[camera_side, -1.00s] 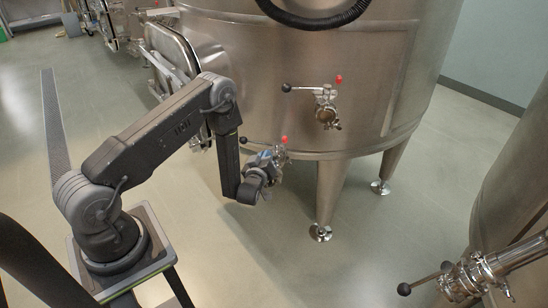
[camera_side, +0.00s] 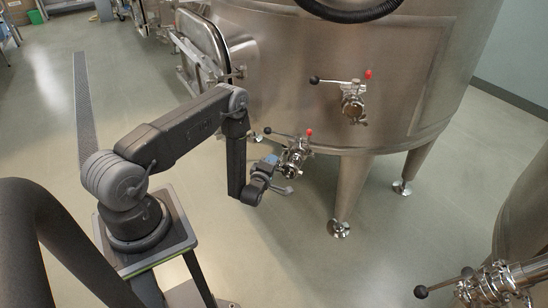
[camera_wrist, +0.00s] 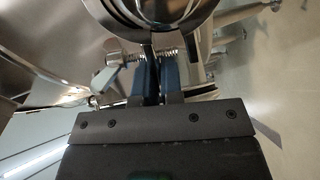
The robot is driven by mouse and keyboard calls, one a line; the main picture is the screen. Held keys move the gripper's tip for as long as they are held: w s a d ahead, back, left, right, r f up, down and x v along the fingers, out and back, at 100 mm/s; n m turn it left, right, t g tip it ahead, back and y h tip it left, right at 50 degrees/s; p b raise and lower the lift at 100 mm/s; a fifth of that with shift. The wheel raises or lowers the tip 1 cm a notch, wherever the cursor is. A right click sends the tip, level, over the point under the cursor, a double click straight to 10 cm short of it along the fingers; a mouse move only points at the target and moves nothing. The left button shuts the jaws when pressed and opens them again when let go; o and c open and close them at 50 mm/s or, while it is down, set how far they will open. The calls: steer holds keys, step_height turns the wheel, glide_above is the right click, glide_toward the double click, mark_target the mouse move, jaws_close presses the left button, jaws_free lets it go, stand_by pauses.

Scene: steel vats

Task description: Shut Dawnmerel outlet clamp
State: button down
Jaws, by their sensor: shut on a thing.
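My gripper (camera_side: 276,170) is at the lower outlet (camera_side: 295,158) of the large steel vat, low on its wall. A silver metal lobe (camera_side: 285,190) sticks out just below the fingers. In the wrist view the blue fingers of my gripper (camera_wrist: 158,68) are shut on a narrow part of the outlet clamp, mostly hidden between them. A clamp bolt with a spring (camera_wrist: 172,53) crosses beside the fingertips, under the round metal rim (camera_wrist: 155,15). Whether the clamp's halves meet cannot be told. No name label is readable.
A second outlet (camera_side: 352,100) with a black-knobbed handle and red cap sits higher on the vat (camera_side: 385,60). The lower outlet has a similar handle (camera_side: 285,134). A vat leg (camera_side: 349,190) stands at right. Another valve (camera_side: 490,287) is at lower right. The floor (camera_side: 270,250) is open.

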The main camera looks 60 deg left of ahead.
steer(key=shift+a+f+n, duration=0.1)
steer(key=shift+f+n, duration=0.9)
steer(key=shift+n, duration=0.1)
steer(key=c, duration=1.3)
jaws_free()
steer(key=shift+o, duration=0.2)
steer(key=v, duration=0.7)
steer(key=shift+s, duration=0.25)
steer(key=shift+d, duration=0.2)
